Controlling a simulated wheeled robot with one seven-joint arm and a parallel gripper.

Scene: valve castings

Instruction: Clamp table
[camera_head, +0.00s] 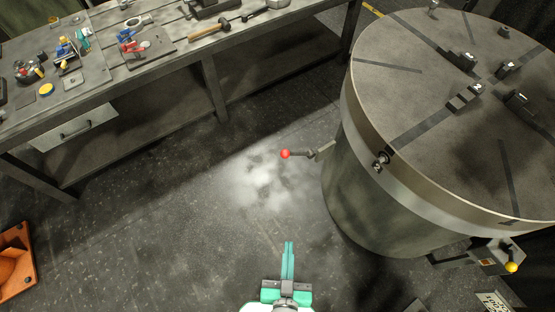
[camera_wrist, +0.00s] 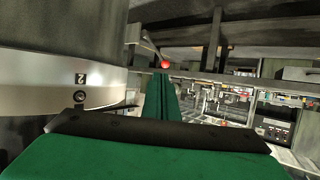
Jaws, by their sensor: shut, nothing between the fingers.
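A large round grey table (camera_head: 420,90) on a drum base stands at the right in the head view. Dark slots and several black clamp blocks (camera_head: 465,97) are on its top. A lever with a red ball knob (camera_head: 285,154) sticks out from the drum's left side. The red knob also shows in the wrist view (camera_wrist: 166,65), just beyond the fingertips. A second lever with a yellow knob (camera_head: 511,267) is at the drum's lower right. My gripper (camera_head: 288,244) is shut and empty, below the red knob in the head view. Its green fingers (camera_wrist: 161,85) are together in the wrist view.
A workbench (camera_head: 120,75) with a lower shelf runs along the upper left, carrying a mallet (camera_head: 208,30), small parts and tools. An orange bin (camera_head: 16,262) lies on the floor at the left. The floor between bench and drum is clear.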

